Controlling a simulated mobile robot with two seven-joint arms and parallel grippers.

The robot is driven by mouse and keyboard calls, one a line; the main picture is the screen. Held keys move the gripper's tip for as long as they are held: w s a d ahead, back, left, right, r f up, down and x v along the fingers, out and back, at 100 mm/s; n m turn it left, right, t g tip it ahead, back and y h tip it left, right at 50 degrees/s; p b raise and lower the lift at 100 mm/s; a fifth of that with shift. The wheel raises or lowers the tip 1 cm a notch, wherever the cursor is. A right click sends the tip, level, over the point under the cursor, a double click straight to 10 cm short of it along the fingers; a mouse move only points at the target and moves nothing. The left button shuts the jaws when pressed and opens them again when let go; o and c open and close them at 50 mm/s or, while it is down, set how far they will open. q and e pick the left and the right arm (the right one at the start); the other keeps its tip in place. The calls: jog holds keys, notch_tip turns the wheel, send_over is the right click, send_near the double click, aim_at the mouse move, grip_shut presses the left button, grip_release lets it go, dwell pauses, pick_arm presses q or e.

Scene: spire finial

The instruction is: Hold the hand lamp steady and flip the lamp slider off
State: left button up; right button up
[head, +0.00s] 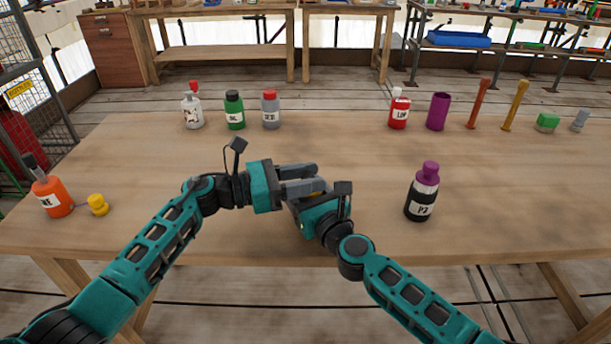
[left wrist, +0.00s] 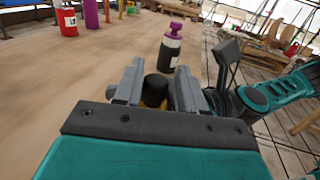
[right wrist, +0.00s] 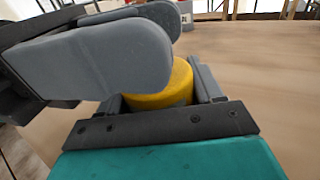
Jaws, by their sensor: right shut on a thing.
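The hand lamp, with a yellow body (right wrist: 172,88) and a black end (left wrist: 156,88), is mostly hidden between my two grippers in the head view. My right gripper (head: 303,197) is shut on the yellow body and holds it above the table near the front edge. My left gripper (head: 318,184) comes in from the left. In the left wrist view its two fingers (left wrist: 158,88) are apart, one on each side of the black end, with slim gaps showing. In the right wrist view the left fingers cover part of the lamp. I cannot make out the slider.
A black bottle with a purple cap (head: 424,195) stands right of my grippers on the table (head: 330,140). An orange bottle (head: 52,196) and a yellow piece (head: 97,205) are at the left. Several bottles and pegs line the back. The table's middle is clear.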

pick_arm(q)
jog(key=shift+o, duration=1.2)
pick_arm(e)
jog(key=shift+d, duration=0.1)
pick_arm(q)
jog(key=shift+a, duration=0.1)
jog(key=v, duration=1.1)
jog(key=shift+s+a, duration=0.2)
jog(key=shift+a, duration=0.2)
pick_arm(e)
jog(key=o, duration=1.2)
